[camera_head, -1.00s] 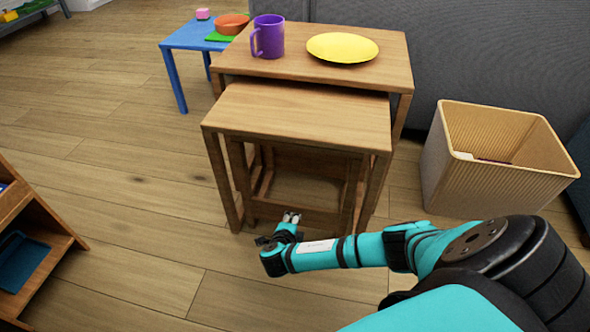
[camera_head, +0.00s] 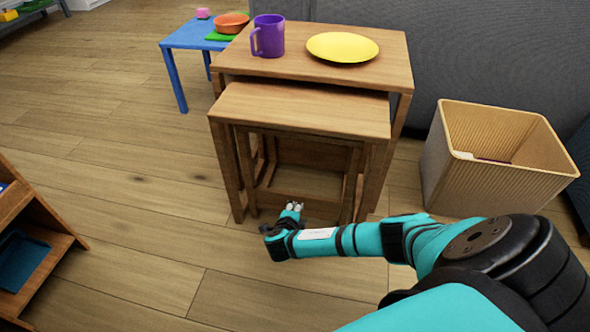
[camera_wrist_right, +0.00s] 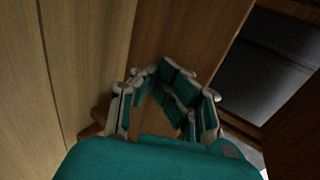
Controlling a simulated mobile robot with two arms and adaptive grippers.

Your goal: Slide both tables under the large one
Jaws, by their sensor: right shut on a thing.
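The large wooden table (camera_head: 285,69) stands against the grey sofa in the head view. The middle table (camera_head: 300,107) is partly under it, its front part sticking out. The smallest table (camera_head: 246,172) is nested beneath the middle one; its top is mostly hidden. My right gripper (camera_head: 294,207) is low at the front of the nested tables, by the lower rail. It is shut, apparently on the smallest table, but the contact is hard to make out. In the right wrist view its fingers (camera_wrist_right: 167,95) are close to wooden surfaces. My left gripper is not in view.
A purple mug (camera_head: 269,37) and a yellow plate (camera_head: 342,47) stand on the large table. A ribbed bin (camera_head: 495,185) is at the right. A blue table (camera_head: 194,37) is behind left, a wooden shelf (camera_head: 40,235) at the left edge. The floor left of the tables is clear.

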